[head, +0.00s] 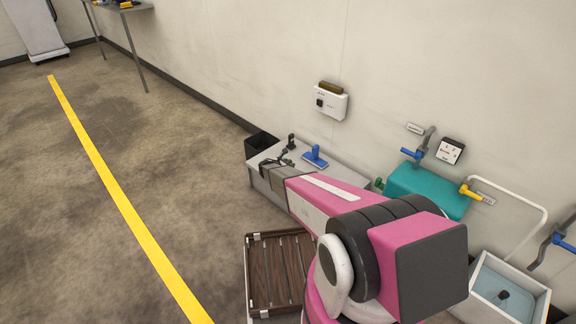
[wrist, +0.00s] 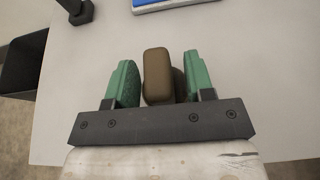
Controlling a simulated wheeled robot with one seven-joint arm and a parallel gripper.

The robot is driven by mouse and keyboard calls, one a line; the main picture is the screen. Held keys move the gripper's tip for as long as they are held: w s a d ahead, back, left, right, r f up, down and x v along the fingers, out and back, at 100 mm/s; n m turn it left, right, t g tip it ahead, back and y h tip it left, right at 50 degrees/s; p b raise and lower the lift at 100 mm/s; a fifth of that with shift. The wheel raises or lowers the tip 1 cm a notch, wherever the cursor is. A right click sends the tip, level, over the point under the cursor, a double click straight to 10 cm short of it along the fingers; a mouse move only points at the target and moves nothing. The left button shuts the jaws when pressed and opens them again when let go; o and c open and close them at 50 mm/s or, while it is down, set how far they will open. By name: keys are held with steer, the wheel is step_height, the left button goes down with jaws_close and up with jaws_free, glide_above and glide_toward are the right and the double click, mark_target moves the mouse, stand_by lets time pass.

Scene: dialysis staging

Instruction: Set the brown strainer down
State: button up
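The brown strainer (wrist: 157,76) shows in the wrist view as a rounded brown block with a second brown part behind its right side. In the head view my gripper (head: 278,162) is over the left part of the counter (head: 345,172), and the strainer cannot be made out there.
A black stand (head: 291,142) and a blue device (head: 314,157) stand on the counter near my gripper. A black bin (head: 261,144) is at its left end. A teal container (head: 427,188) and a basin (head: 502,290) are to the right. A brown slatted crate (head: 279,270) is in front.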

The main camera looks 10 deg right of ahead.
steer(key=shift+r, duration=0.1)
steer(key=shift+s+a+r, duration=0.15)
steer(key=v, duration=1.1)
steer(key=s+d+r+m+g+y, duration=0.1)
steer(key=s+d+r+m+g, duration=0.2)
steer(key=s+d+r+m, duration=0.25)
steer(key=s+d+r+m+g+y, duration=0.2)
steer(key=s+d+r+m, duration=0.1)
steer(key=s+r+m, duration=0.4)
steer(key=s+r+m+g+y, duration=0.1)
steer(key=s+r+m+y, duration=0.3)
steer(key=s, duration=0.5)
steer(key=s+r+m+g+y, duration=0.1)
steer(key=s+r+m+y, duration=0.2)
steer(key=s+r+m, duration=0.2)
steer(key=s+m, duration=0.3)
steer(key=s, duration=0.1)
steer(key=shift+s+r+m+g+y, duration=0.25)
steer(key=shift+s+m+g+y, duration=0.05)
steer(key=shift+m+g+y, duration=0.1)
